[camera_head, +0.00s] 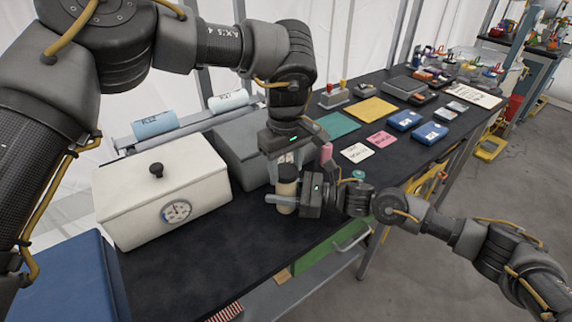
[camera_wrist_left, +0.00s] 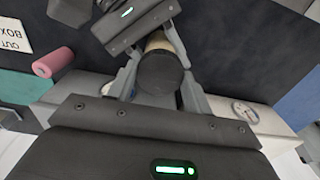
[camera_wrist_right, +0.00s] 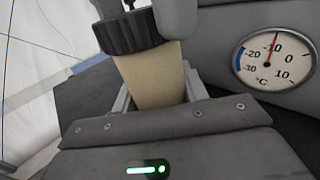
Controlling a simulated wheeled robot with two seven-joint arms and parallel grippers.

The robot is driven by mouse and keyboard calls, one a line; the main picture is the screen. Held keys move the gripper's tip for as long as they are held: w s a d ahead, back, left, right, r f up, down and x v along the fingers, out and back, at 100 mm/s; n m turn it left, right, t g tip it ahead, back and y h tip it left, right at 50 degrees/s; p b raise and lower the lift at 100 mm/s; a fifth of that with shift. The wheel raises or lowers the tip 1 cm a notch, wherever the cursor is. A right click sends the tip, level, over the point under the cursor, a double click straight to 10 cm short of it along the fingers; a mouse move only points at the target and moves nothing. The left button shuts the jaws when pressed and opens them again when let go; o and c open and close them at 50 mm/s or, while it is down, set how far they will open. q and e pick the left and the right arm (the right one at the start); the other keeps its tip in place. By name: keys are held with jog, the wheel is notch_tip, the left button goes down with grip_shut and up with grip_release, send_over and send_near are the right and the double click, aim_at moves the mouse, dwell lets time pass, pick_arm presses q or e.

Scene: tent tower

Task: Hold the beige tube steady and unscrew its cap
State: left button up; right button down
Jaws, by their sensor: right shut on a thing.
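The beige tube (camera_head: 287,188) stands upright near the table's front edge with its black ribbed cap (camera_head: 288,173) on top. My right gripper (camera_head: 284,201) reaches in from the right and is shut on the tube's body; the right wrist view shows the tube (camera_wrist_right: 150,78) between its fingers and the cap (camera_wrist_right: 128,32) above. My left gripper (camera_head: 286,164) points down from above. Its fingers (camera_wrist_left: 157,75) stand on both sides of the cap (camera_wrist_left: 162,73) and look open around it. Whether they touch the cap cannot be told.
A white lidded box with a dial (camera_head: 165,190) stands left of the tube, and a grey box (camera_head: 245,150) behind it. A pink cylinder (camera_head: 326,152) is just right of my grippers. Flat cards and blue boxes (camera_head: 404,121) lie farther right.

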pick_arm(q)
jog(key=shift+c, duration=0.7)
jog(key=n, duration=0.6)
jog(key=shift+n, duration=0.3)
jog(key=n, duration=1.6)
jog(key=shift+r, duration=0.1)
jog(key=n, duration=1.4)
jog(key=shift+n, duration=0.4)
jog(key=n, duration=1.6)
jog(key=shift+r+n, duration=0.1)
jog(key=shift+n, duration=0.2)
